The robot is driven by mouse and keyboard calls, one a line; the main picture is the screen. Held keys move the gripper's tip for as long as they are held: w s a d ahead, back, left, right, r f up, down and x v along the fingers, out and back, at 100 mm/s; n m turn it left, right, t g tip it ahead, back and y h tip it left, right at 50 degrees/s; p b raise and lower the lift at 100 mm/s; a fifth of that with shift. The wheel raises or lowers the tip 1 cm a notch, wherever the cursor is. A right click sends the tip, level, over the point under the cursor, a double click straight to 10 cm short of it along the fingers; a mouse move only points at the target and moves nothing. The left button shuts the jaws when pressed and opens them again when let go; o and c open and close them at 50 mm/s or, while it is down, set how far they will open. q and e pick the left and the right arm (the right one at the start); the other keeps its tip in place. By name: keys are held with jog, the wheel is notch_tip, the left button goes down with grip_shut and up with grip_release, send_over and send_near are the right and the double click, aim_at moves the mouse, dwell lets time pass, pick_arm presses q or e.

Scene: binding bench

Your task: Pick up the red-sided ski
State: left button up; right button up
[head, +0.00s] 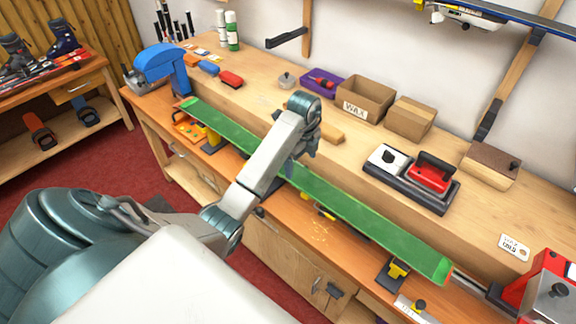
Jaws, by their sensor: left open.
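A long green ski (365,213) lies diagonally along the bench, with its near end at the lower right by a red vise. No red side shows on it from here. My left gripper (292,165) is over the middle of the green ski, pointing down and open; its arm hides part of the ski. I cannot tell whether the fingers touch the ski. My right gripper is not in view.
The wooden bench (262,98) carries a blue vise (163,68), a red vise (545,285), a wax box (362,100), a purple tray (322,83) and a red iron (432,173) on a dark base. A blue ski (520,17) is on the wall. Boots stand on the left table.

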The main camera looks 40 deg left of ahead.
aim_at(300, 176)
pick_arm(q)
notch_tip(300, 176, down, 5)
jog(key=b, duration=0.3)
jog(key=shift+r+b, duration=0.2)
jog(key=shift+b, duration=0.1)
jog(key=f+b, duration=0.2)
jog(key=f, duration=0.1)
jog(key=f+b, duration=0.1)
jog(key=shift+s+d+f+b, duration=0.2)
jog(key=shift+s+b, duration=0.1)
jog(key=shift+s, duration=0.05)
jog(key=shift+f, duration=0.3)
jog(key=shift+w, duration=0.1)
jog(key=shift+c, duration=0.4)
jog(key=c, duration=1.1)
jog(key=shift+r, duration=0.15)
